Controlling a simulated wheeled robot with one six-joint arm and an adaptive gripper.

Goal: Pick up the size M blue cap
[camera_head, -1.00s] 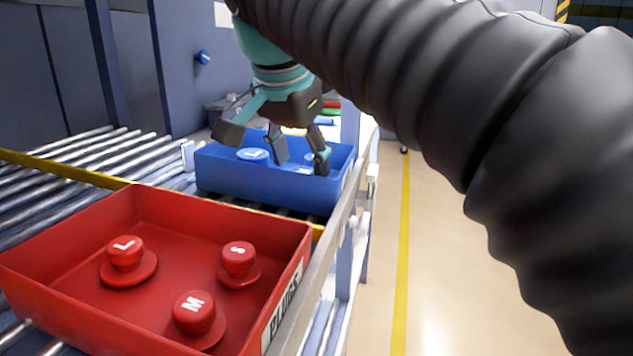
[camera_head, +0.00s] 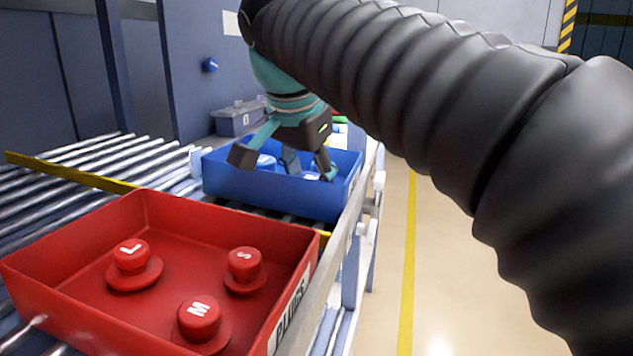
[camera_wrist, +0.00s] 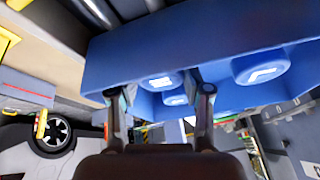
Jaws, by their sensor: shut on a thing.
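The blue bin (camera_head: 270,196) stands behind the red bin in the head view and holds blue caps. My gripper (camera_head: 309,170) reaches down into it, with its fingers on either side of a blue cap (camera_head: 311,177). In the wrist view, the cap between the fingers of my gripper (camera_wrist: 160,95) is the size M blue cap (camera_wrist: 160,81), and the fingers are shut on it. Another blue cap (camera_wrist: 176,100) shows beyond it, its letter hard to read. The blue L cap (camera_wrist: 262,67) lies to the right, outside the fingers. The cap still appears low in the bin.
The red bin (camera_head: 72,240) in front holds red plugs marked L (camera_head: 133,257), S (camera_head: 245,265) and M (camera_head: 199,318). Both bins stand on a roller conveyor (camera_head: 75,165) with a side rail. The floor (camera_head: 440,260) to the right is clear.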

